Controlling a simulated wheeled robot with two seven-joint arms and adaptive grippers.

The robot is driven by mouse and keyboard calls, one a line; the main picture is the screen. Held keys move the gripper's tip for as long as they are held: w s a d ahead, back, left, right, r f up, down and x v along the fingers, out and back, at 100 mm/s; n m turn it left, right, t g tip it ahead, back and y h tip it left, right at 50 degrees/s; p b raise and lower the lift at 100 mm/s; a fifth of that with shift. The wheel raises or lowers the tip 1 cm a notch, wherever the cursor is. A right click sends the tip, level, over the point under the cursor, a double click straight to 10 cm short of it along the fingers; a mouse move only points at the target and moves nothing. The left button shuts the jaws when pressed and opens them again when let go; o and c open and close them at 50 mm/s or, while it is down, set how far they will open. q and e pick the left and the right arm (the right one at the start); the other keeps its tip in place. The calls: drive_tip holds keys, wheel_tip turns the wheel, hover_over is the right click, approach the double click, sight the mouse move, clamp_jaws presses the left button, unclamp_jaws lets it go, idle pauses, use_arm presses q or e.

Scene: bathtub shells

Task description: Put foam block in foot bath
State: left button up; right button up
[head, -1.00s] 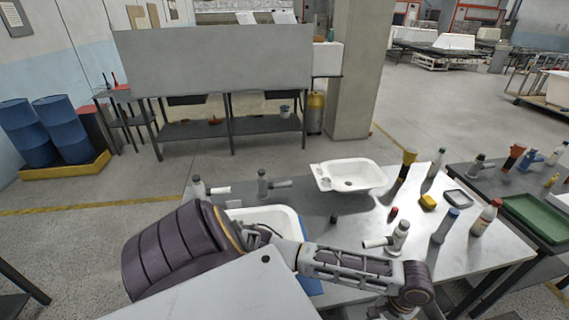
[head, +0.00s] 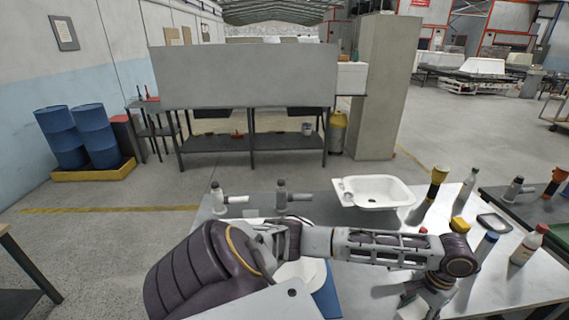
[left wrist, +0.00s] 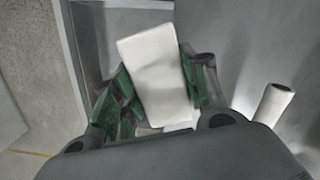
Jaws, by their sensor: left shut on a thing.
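In the left wrist view my left gripper (left wrist: 155,88) is shut on a white foam block (left wrist: 158,68), held between its green-lined fingers. Another white basin (head: 374,191), with a drain and side fittings, sits uncovered at the table's back. My right gripper is not in view.
Grey tools with pale nozzles (head: 235,198) stand at the table's back left. Bottles (head: 528,244), a yellow-topped tool (head: 435,184) and a dark tray (head: 494,223) crowd the right.

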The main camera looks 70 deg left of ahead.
sight(417, 311)
use_arm(q)
drive_tip(key=shift+r+p, duration=1.35)
drive_tip(key=shift+r, duration=0.05)
wheel_tip(417, 311, up, 5)
drive_tip(key=p, duration=0.4)
drive_tip(key=shift+p, duration=0.35)
drive_tip(key=shift+r+p, duration=0.65)
drive_tip(key=shift+r, duration=0.05)
drive_tip(key=shift+r+p, duration=0.4)
drive_tip(key=shift+p, duration=0.05)
